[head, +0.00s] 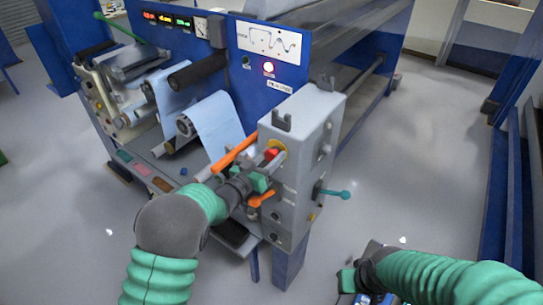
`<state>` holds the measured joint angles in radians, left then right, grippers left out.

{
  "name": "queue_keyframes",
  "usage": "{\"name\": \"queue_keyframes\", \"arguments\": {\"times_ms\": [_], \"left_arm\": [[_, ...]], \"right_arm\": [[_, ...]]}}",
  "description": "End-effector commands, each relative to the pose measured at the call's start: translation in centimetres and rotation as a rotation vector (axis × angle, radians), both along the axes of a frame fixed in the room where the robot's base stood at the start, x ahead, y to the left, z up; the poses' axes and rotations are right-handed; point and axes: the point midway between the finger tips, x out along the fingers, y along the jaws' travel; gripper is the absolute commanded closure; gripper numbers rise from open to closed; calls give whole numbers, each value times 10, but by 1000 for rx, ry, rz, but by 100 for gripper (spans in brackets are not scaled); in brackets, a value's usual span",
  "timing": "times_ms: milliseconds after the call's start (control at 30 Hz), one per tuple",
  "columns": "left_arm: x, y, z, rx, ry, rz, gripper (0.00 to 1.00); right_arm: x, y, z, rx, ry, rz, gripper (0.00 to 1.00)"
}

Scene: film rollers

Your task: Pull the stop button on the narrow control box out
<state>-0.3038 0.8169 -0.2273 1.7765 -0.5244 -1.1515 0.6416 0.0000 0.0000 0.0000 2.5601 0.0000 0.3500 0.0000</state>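The narrow control box (318,132) is a tall grey box at the front right corner of the blue machine. The red stop button (272,153) with a yellow surround is on its left-facing side, partly hidden by my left gripper. My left gripper (274,167) is right at the button, its fingers reaching up to it. I cannot tell whether they touch or grip it. My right gripper (358,282) is low at the bottom edge, well away from the box, and its fingers are mostly out of clear sight.
Orange handles (235,153) lie close to my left gripper. A teal lever (333,193) sticks out from the box's right side. Film rollers (198,70) with pale blue film are on the left. Grey floor (410,160) is open to the right, before blue beams (510,190).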

Motion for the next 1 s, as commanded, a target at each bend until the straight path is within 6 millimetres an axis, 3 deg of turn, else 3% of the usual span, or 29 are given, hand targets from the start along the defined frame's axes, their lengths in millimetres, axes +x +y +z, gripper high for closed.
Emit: {"name": "queue_keyframes", "arguments": {"times_ms": [33, 233, 900, 933, 1000], "left_arm": [[0, 1, 1, 0, -1, 1, 76], [0, 1, 1, 0, -2, 1, 100], [-12, 10, 1, 1, -3, 1, 100], [-12, 10, 1, 0, -2, 1, 54], [-12, 10, 1, 0, -2, 1, 45]], "right_arm": [[0, 0, 0, 0, 0, 0, 64], [0, 0, 0, 0, 0, 0, 64], [0, 0, -8, 0, 0, 0, 64], [0, 0, -8, 0, 0, 0, 64], [0, 0, -8, 0, 0, 0, 64]]}}
